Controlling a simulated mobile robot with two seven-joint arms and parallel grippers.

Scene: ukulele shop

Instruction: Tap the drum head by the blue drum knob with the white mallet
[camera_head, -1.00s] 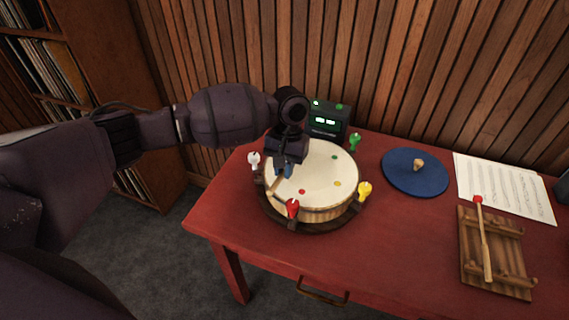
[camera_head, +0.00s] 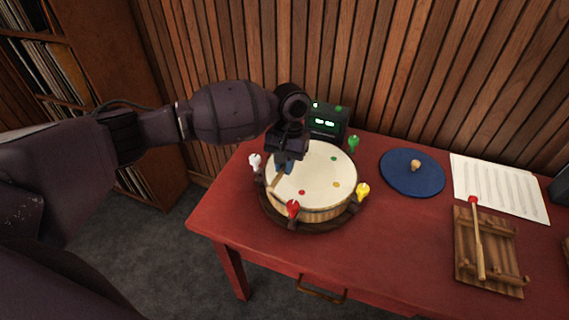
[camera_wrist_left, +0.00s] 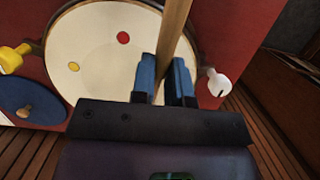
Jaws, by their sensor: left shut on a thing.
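The drum (camera_head: 325,180) stands on the red table, with a cream head bearing small red, yellow and green dots. White (camera_head: 254,160), red (camera_head: 292,208), yellow (camera_head: 362,191) and green (camera_head: 353,143) knobs sit around its rim. I see no blue knob; my left arm covers part of the far left rim. My left gripper (camera_head: 284,163) is over the head's left part, its blue fingers shut on a wooden mallet handle (camera_head: 277,181). The handle also shows between the fingers in the left wrist view (camera_wrist_left: 175,28). The mallet's tip is not clearly visible. My right gripper is not in view.
A red-tipped mallet (camera_head: 478,240) lies on a wooden rack (camera_head: 502,255) at the right. A blue disc (camera_head: 400,181) with a wooden knob and a music sheet (camera_head: 495,190) lie right of the drum. A dark box with green lights (camera_head: 325,121) stands behind it.

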